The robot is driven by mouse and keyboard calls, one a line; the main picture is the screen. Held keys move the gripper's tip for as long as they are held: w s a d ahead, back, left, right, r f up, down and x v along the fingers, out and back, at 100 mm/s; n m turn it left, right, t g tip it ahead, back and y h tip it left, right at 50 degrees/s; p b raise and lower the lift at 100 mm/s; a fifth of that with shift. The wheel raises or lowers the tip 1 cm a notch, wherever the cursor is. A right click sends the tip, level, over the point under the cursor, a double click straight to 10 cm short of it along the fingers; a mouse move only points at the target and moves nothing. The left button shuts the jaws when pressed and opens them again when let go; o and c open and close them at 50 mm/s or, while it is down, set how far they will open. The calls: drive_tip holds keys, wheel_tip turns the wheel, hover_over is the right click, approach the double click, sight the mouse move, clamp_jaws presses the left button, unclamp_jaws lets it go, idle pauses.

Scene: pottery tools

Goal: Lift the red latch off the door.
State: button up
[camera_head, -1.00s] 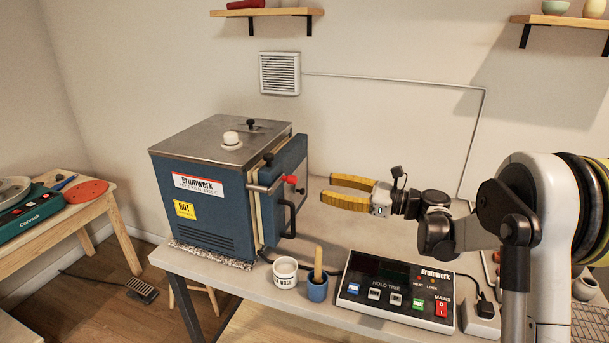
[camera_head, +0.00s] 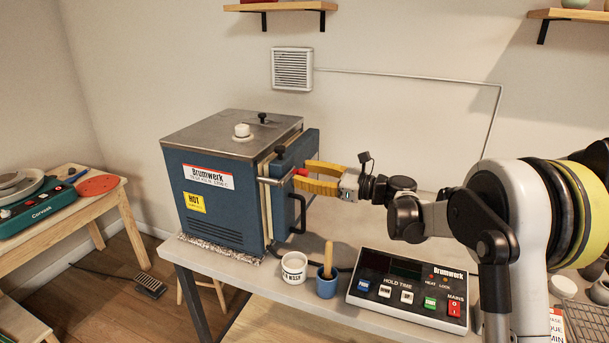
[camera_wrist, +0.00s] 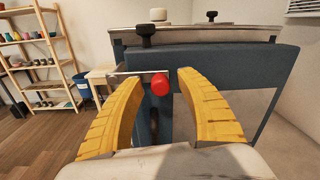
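The red latch (camera_wrist: 160,84) is a red knob on a metal bar at the door of the blue kiln (camera_head: 215,195). In the head view the latch (camera_head: 301,172) shows at the door's upper edge, partly hidden by a yellow finger. My gripper (camera_head: 300,176) is open, with its yellow fingers reaching to the door from the right. In the wrist view my gripper (camera_wrist: 163,75) has one finger on each side of the red knob, with gaps between. The blue door (camera_wrist: 225,72) lies behind the knob.
A black door handle (camera_head: 298,213) sits below the latch. A white cup (camera_head: 294,268), a blue cup (camera_head: 327,283) with a wooden tool and a control box (camera_head: 410,290) stand on the table front. A black knob (camera_wrist: 147,30) stands above the latch.

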sight(282, 155)
clamp_jaws()
drive_tip(key=shift+r, duration=0.1)
drive_tip(key=r+n, duration=0.1)
drive_tip(key=n+p, duration=0.1)
drive_tip(key=n, duration=0.1)
drive_tip(key=r+n+p, duration=0.1)
drive_tip(key=shift+s+a+r, duration=0.1)
drive_tip(key=shift+s+r, duration=0.15)
drive_tip(key=shift+r, duration=0.05)
drive_tip(key=n, duration=0.1)
drive_tip(key=s+r+n, duration=0.1)
drive_tip(key=n, duration=0.1)
drive_tip(key=r+n+p, duration=0.1)
drive_tip(key=n, duration=0.1)
drive_tip(key=shift+s+a+r, duration=0.1)
drive_tip(key=shift+s+a, duration=0.1)
drive_tip(key=shift+a, duration=0.05)
drive_tip(key=shift+s+a+r+n+g+y+p, duration=0.1)
drive_tip(key=shift+s+a+r+n+y+p, duration=0.2)
drive_tip(key=shift+s+n, duration=1)
drive_tip(key=shift+s+a+r+n+g+h+p, duration=0.1)
drive_tip(key=shift+s+a+r+n, duration=0.3)
drive_tip(key=shift+n, duration=1.85)
drive_tip(key=shift+s+a+r+n+g+y+p, duration=0.1)
drive_tip(key=shift+s+a+r+n+y+p, duration=0.15)
drive_tip(key=shift+s+n, duration=1.1)
drive_tip(key=shift+w+n, duration=0.45)
drive_tip(key=shift+n, duration=0.05)
